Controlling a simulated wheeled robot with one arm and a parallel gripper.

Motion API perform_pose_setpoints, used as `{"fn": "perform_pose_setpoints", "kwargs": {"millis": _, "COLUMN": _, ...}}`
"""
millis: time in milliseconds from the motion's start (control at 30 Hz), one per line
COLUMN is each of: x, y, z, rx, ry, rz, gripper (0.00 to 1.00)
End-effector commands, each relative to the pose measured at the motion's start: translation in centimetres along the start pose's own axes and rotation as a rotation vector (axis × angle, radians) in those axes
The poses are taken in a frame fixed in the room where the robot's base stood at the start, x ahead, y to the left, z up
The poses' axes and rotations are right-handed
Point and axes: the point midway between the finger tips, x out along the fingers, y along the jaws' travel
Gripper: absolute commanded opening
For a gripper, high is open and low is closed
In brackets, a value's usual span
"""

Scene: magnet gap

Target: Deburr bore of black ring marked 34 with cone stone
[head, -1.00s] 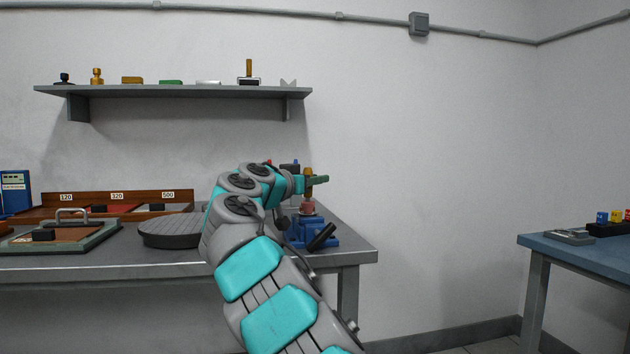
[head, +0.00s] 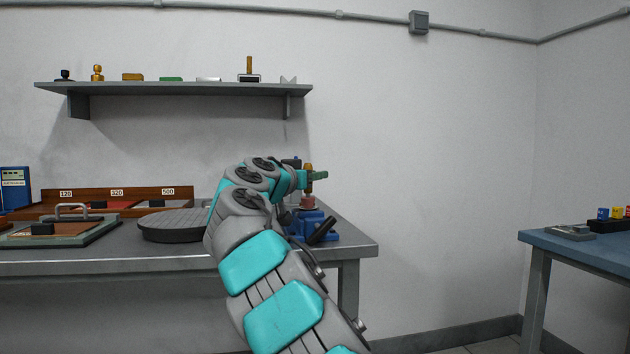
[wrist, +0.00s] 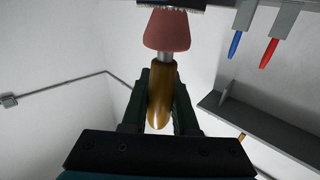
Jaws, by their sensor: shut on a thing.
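My gripper (head: 311,176) is shut on the wooden handle (wrist: 160,95) of the cone stone, which it holds pointing down over the blue vise (head: 314,227) at the bench's right end. The pink-red cone stone (wrist: 167,31) shows below the handle in the head view (head: 309,201). In the wrist view its narrow end meets a dark part with a toothed-looking edge (wrist: 172,4) at the top. That may be the black ring, but it is mostly cut off and no number is readable. I cannot tell how deep the stone sits.
A round dark plate (head: 172,225) and a framed board (head: 60,233) lie on the bench (head: 150,263) to the left. A wall shelf (head: 170,91) is above; a blue table (head: 580,243) stands right.

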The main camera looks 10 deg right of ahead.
Motion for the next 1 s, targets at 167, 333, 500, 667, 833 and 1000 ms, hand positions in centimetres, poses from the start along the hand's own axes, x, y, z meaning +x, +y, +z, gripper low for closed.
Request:
{"fn": "perform_pose_setpoints", "kwargs": {"millis": 167, "x": -0.02, "y": 0.03, "z": 0.31, "rx": 0.001, "ry": -0.002, "rz": -0.031, "gripper": 0.00}}
{"fn": "perform_pose_setpoints", "kwargs": {"millis": 333, "x": -0.09, "y": -0.17, "z": 0.32, "rx": 0.000, "ry": -0.002, "rz": -0.073, "gripper": 0.00}}
{"fn": "perform_pose_setpoints", "kwargs": {"millis": 500, "x": -0.05, "y": -0.33, "z": 0.29, "rx": 0.001, "ry": -0.001, "rz": -0.122, "gripper": 0.00}}
{"fn": "perform_pose_setpoints", "kwargs": {"millis": 667, "x": -0.07, "y": -0.49, "z": 0.36, "rx": 0.000, "ry": -0.004, "rz": -0.186, "gripper": 0.00}}
{"fn": "perform_pose_setpoints", "kwargs": {"millis": 833, "x": -0.17, "y": -0.70, "z": 0.10, "rx": 0.001, "ry": 0.000, "rz": -0.240, "gripper": 0.00}}
{"fn": "perform_pose_setpoints", "kwargs": {"millis": 1000, "x": -0.12, "y": -0.74, "z": 0.07, "rx": 0.000, "ry": -0.001, "rz": -0.244, "gripper": 0.00}}
